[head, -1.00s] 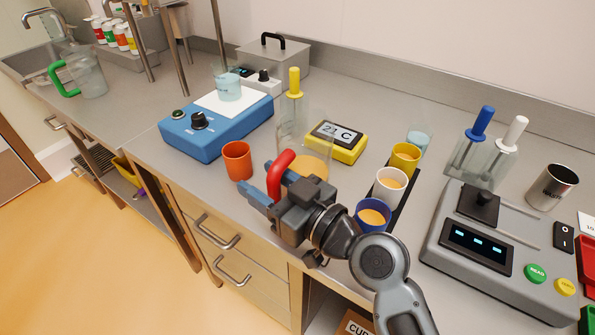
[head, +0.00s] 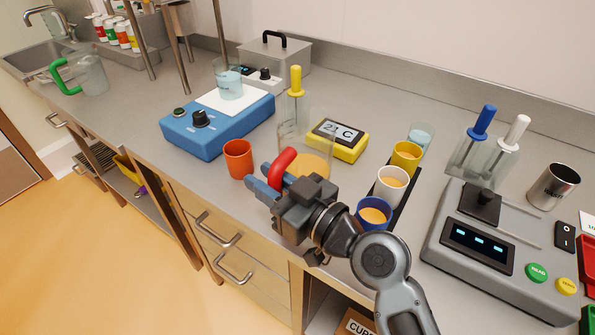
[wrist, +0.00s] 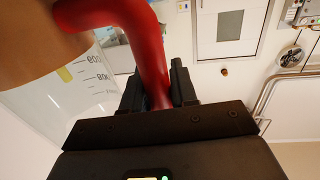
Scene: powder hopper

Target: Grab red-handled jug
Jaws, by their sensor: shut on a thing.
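The red-handled jug (head: 309,138) is a clear jug with tan-orange contents at the bottom, standing on the steel counter in the head view. Its red handle (head: 283,165) faces the front left, towards my gripper. My gripper (head: 266,178) is shut on the red handle, with a blue finger on either side of it. In the wrist view the red handle (wrist: 148,50) runs down between the two dark fingers, and the clear jug wall (wrist: 80,85) with printed volume marks shows at left. The jug looks upright.
An orange cup (head: 238,159) stands close to the left of my gripper. A blue device (head: 190,140) is behind it, and a yellow thermometer box (head: 337,141) stands beside the jug. White, yellow and blue cups (head: 391,186) line the right side. A green-handled jug (head: 92,76) is far left.

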